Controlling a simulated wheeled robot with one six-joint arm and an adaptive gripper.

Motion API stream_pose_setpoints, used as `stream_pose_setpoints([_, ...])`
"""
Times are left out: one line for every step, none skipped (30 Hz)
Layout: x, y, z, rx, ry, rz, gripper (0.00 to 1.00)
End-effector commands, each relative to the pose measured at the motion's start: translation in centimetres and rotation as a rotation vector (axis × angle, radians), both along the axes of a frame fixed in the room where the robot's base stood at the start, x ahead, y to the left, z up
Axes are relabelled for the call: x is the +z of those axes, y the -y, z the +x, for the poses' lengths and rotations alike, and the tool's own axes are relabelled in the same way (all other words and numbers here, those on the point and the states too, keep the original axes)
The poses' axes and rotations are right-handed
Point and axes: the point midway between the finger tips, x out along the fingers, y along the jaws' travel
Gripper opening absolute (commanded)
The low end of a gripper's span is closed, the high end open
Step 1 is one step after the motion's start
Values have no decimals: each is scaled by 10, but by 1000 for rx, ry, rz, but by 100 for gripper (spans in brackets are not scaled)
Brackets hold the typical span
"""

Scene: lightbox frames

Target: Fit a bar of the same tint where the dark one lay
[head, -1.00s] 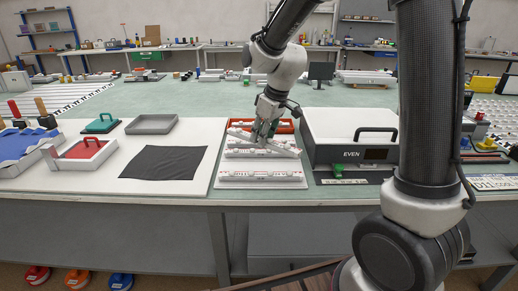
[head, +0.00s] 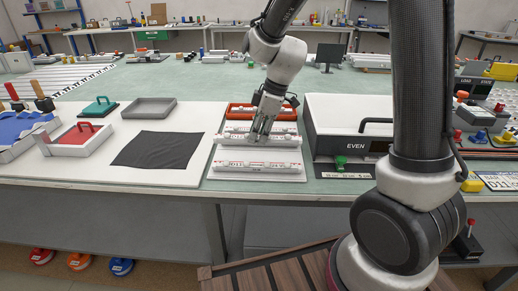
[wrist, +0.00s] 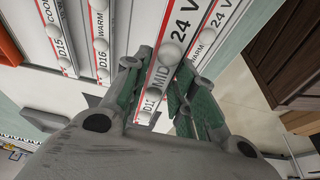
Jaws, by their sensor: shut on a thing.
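My gripper (head: 262,134) is shut on a white light bar marked MID (wrist: 163,72), 24 V. The held bar (head: 285,141) lies level across the white board, low over it; I cannot tell if it touches. A bar marked WARM (wrist: 207,36) lies on its front side; it also shows in the head view (head: 258,167). Behind the held bar are another WARM bar (wrist: 101,45) and a COOL bar (wrist: 57,35). The white lightbox (head: 350,110), its front reading EVEN, stands to the right of the board. The dark bar's place is not visible.
The bench's front edge is close to the board.

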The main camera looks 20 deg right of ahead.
Motion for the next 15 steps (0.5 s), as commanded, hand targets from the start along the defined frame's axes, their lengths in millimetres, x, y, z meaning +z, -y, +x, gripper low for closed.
stream_pose_setpoints([-10,0,-1,-2,-4,-2,0])
stream_pose_setpoints([-15,0,-1,-1,-3,-2,0])
stream_pose_setpoints([-20,0,0,-2,-2,-1,0])
stream_pose_setpoints([-23,0,0,-2,-3,0,0])
stream_pose_setpoints([-25,0,0,-2,-2,0,0])
stream_pose_setpoints([-27,0,0,-2,0,0,0])
stream_pose_setpoints([-29,0,0,-1,1,0,0])
stream_pose_setpoints([-32,0,0,-2,-1,-1,0])
stream_pose_setpoints([-37,0,0,-3,-2,-1,0])
stream_pose_setpoints([-42,0,0,-4,-3,-1,0])
stream_pose_setpoints([-46,0,0,-3,-2,0,0])
stream_pose_setpoints([-53,0,0,-3,-4,-1,0])
stream_pose_setpoints([-58,0,0,-2,-3,-1,0])
stream_pose_setpoints([-61,0,0,-4,-1,-1,0])
stream_pose_setpoints([-64,0,0,-3,-1,-1,0])
